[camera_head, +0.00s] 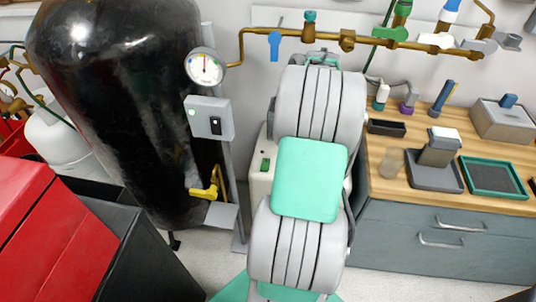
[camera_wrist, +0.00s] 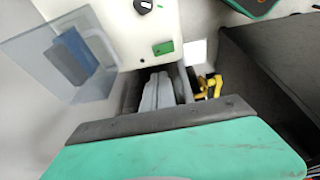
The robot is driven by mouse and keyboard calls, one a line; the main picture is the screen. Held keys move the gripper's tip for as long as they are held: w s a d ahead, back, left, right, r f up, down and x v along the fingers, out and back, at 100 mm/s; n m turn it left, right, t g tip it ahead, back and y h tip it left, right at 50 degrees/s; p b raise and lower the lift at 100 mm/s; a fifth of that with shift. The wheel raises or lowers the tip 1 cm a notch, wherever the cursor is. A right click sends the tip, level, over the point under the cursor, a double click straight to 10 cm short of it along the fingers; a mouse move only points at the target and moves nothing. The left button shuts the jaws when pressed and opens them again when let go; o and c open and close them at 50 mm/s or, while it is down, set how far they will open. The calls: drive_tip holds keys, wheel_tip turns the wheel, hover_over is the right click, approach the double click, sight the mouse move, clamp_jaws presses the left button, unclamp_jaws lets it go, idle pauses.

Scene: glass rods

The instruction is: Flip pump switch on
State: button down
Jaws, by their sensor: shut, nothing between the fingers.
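A cream box (camera_head: 258,185), likely the pump, stands on the floor behind my arm in the head view. It bears a small green switch (camera_head: 265,164), left of my arm. In the wrist view the same cream box (camera_wrist: 185,20) shows the green switch (camera_wrist: 163,48) and a black knob (camera_wrist: 144,5). I cannot tell the switch's position. My gripper (camera_wrist: 160,80) is shut and empty, with its grey fingers pointing toward the box just below the green switch; they look apart from it. In the head view my arm hides the gripper.
A black tank (camera_head: 130,90) stands left, with a gauge (camera_head: 206,68), a grey switch box (camera_head: 209,118) and a yellow valve (camera_head: 208,190), also in the wrist view (camera_wrist: 207,87). A wooden bench (camera_head: 395,190) is right. A red case (camera_head: 35,235) is front left.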

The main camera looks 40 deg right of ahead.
approach(264, 160)
drive_tip(key=x, duration=0.5)
drive_tip(key=shift+f, duration=0.2)
drive_tip(key=shift+w+f, duration=0.15)
drive_tip(key=shift+f, duration=0.35)
